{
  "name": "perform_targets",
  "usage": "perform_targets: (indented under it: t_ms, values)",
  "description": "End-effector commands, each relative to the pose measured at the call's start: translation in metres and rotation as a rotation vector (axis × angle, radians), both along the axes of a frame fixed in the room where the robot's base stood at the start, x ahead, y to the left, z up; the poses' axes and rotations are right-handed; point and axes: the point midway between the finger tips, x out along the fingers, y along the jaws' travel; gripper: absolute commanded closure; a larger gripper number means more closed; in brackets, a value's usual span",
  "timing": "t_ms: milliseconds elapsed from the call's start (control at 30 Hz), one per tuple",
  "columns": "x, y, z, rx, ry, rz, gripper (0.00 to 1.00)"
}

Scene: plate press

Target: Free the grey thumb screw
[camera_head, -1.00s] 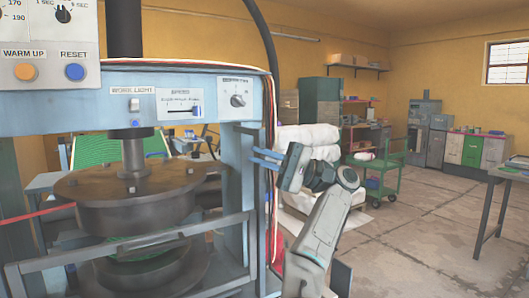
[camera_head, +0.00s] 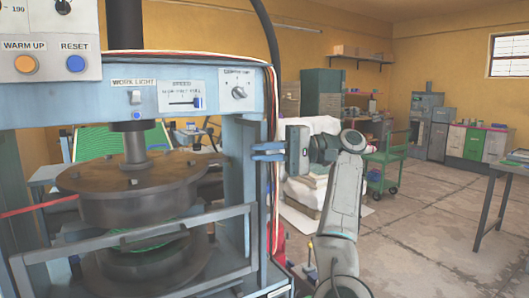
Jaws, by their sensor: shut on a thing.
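My gripper (camera_head: 258,152) has its blue fingers level, pointing left at the right upright (camera_head: 236,190) of the blue press. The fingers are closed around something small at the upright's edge. The grey thumb screw cannot be made out clearly; the fingers cover the spot, and its place fits what they hold. The press has a round dark plate (camera_head: 130,185) on a shaft above a lower plate.
The press header (camera_head: 60,105) carries a work light switch, a speed slider and a dial. Cables (camera_head: 272,200) run down beside the upright, close to my gripper. White sacks (camera_head: 305,190) stand behind my arm. Open floor (camera_head: 430,230) lies to the right, before a table (camera_head: 510,168).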

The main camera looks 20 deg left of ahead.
Motion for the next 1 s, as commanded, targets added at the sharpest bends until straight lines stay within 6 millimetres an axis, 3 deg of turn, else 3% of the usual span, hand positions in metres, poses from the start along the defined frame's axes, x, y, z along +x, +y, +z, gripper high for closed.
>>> perform_targets:
  t_ms: [200, 233, 300, 667, 1000]
  values:
    - [-0.001, 0.001, -0.002, -0.005, 0.000, 0.003, 1.00]
    - [-0.001, 0.001, -0.002, -0.005, 0.000, 0.003, 0.81]
    - [0.000, 0.001, -0.002, -0.005, 0.000, 0.003, 0.68]
    - [0.003, -0.006, 0.000, -0.001, 0.000, -0.002, 0.68]
    - [0.029, -0.056, 0.002, -0.003, 0.002, -0.005, 0.68]
